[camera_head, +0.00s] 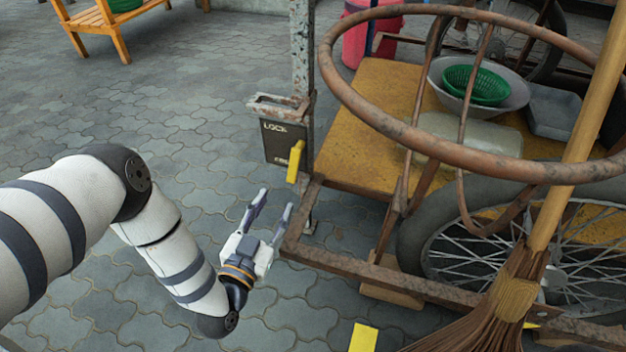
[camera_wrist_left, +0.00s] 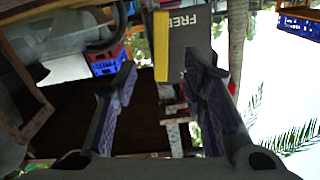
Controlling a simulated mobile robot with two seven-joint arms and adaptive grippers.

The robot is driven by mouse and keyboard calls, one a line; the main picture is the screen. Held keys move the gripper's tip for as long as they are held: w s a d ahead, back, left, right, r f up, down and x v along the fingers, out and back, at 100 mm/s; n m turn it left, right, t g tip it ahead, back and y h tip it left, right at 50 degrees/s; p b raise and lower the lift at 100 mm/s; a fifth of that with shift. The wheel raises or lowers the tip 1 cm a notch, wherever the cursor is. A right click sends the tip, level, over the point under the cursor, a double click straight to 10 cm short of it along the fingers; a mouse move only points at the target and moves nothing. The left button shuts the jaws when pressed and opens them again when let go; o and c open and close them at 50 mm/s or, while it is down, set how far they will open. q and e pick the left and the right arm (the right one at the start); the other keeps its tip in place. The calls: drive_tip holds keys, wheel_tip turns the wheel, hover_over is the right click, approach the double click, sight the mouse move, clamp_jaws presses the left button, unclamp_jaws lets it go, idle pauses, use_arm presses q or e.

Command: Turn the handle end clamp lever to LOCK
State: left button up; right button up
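The yellow clamp lever (camera_head: 296,162) sits at the right edge of a dark box (camera_head: 276,145) on a rusty post. It points down, beside the lower word, which it partly covers; LOCK is printed near the top. In the left wrist view the lever (camera_wrist_left: 161,46) is a yellow strip beside the dark face (camera_wrist_left: 190,40) reading FREE. My left gripper (camera_head: 276,200) is open and empty, below and slightly left of the lever, apart from it. In the wrist view its fingers (camera_wrist_left: 158,72) stand on either side of the lever's line. My right gripper is not in view.
A rusty cart frame (camera_head: 400,283) with a large ring handle (camera_head: 440,150) and spoked wheel (camera_head: 475,245) fills the right. A straw broom (camera_head: 515,285) leans in front. A wooden stool (camera_head: 100,20) stands far left. Paving left of the box is clear.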

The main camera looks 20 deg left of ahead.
sight(292, 170)
use_arm(q)
drive_tip(key=w+b, duration=0.2)
drive_tip(key=w, duration=0.4)
drive_tip(key=w+b, duration=0.3)
drive_tip(key=w, duration=0.3)
drive_tip(key=shift+d+r, duration=0.2)
drive_tip(key=shift+c, duration=0.3)
clamp_jaws()
